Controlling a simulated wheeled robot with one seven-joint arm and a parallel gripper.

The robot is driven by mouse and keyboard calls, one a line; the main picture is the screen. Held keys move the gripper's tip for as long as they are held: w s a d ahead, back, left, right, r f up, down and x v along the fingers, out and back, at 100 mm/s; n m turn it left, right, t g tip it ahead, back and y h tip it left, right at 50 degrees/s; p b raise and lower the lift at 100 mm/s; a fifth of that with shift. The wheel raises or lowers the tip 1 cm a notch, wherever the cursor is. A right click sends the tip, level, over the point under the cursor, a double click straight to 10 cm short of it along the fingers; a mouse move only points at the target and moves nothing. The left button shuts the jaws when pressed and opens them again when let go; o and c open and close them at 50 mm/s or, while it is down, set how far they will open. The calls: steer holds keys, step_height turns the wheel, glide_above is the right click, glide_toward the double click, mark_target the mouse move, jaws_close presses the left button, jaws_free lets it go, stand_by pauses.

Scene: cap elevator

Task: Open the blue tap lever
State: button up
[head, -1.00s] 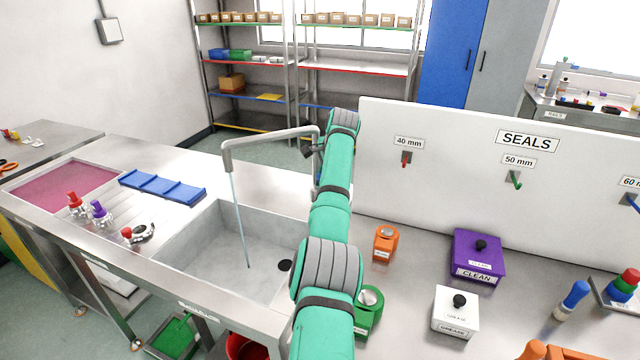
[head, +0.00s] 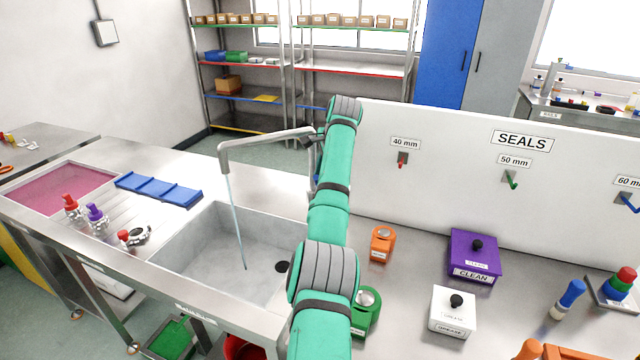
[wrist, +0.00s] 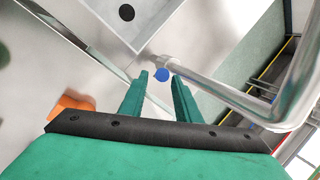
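The blue tap lever (wrist: 161,74) shows in the wrist view as a small rounded blue end at the tap's base. The grey tap (head: 262,147) arches over the sink in the head view, and its pipe (wrist: 225,95) crosses the right of the wrist view. A thin stream of water (head: 236,222) falls from the spout. My gripper (wrist: 159,78) has its two green fingers apart and empty, with the lever appearing just ahead, between the fingertips. Contact cannot be told.
The sink (head: 205,255) has a dark drain (head: 283,267). To the right stand an orange container (head: 382,244), a green container (head: 366,300), a purple CLEAN box (head: 474,256) and a white GREASE box (head: 453,311). The white SEALS board (head: 450,165) rises behind them.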

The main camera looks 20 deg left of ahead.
steer(key=v, duration=0.6)
steer(key=shift+d+r, duration=0.15)
steer(key=shift+d, duration=0.15)
